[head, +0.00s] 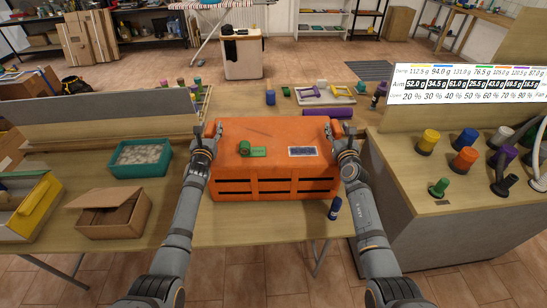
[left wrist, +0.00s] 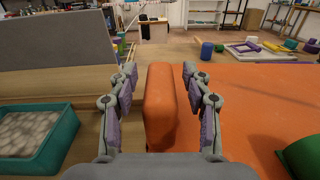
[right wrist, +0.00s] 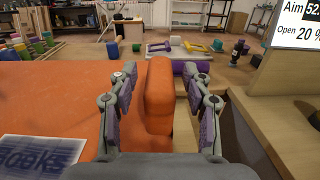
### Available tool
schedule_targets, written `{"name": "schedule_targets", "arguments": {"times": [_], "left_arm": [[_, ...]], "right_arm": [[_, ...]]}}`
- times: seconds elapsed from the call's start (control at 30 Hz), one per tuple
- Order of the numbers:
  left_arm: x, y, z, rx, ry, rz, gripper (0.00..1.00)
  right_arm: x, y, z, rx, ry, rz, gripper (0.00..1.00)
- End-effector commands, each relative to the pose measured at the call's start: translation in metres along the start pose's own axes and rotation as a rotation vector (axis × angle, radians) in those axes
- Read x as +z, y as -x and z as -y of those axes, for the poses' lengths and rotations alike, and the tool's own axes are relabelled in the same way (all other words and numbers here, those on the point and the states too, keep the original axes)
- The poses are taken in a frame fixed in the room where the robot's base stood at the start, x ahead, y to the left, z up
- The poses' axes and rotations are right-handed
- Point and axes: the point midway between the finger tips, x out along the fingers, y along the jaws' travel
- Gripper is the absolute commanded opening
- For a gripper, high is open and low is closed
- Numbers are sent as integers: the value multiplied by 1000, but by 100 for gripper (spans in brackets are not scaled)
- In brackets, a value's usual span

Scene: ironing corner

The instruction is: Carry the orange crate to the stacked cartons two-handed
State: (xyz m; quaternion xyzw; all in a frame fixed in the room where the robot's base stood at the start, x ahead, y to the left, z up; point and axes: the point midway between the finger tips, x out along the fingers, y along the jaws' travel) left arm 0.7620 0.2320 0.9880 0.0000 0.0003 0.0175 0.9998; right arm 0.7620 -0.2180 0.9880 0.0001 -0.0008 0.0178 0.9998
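The orange crate (head: 235,171) stands on the wooden table in front of me, with slots in its front. Raised orange handles show at its two sides, in the left wrist view (left wrist: 161,105) and the right wrist view (right wrist: 159,95). My left gripper (head: 212,131) is open at the left handle, its fingers on either side with gaps. My right gripper (head: 334,132) is open at the right handle, its fingers on either side. Brown cartons (head: 85,36) stand close together at the back left; I cannot tell whether these are the task's stack.
A green object (head: 258,151) and a printed label (head: 303,151) are on the crate's top. A teal tray (head: 141,158) and an open cardboard box (head: 112,213) lie left. A blue bottle (head: 335,208) stands near the front edge. A grey-sided counter (head: 420,235) is at right.

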Motion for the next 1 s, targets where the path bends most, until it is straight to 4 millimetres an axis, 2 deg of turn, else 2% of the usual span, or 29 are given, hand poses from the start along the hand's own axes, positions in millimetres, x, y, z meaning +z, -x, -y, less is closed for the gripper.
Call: {"name": "schedule_targets", "arguments": {"times": [0.03, 0.3, 0.33, 0.73, 0.77, 1.0], "left_arm": [[0, 0, 0, 0, 0, 0, 38], [0, 0, 0, 0, 0, 0, 2], [0, 0, 0, 0, 0, 0, 0], [0, 0, 0, 0, 0, 0, 0], [7, -1, 0, -2, 0, 12, 0], [14, -1, 0, -2, 0, 11, 0]], "right_arm": [[0, 0, 0, 0, 0, 0, 38], [0, 0, 0, 0, 0, 0, 2], [0, 0, 0, 0, 0, 0, 0], [0, 0, 0, 0, 0, 0, 0], [7, -1, 1, -2, 1, 11, 0], [14, -1, 1, -2, 1, 10, 0]]}}
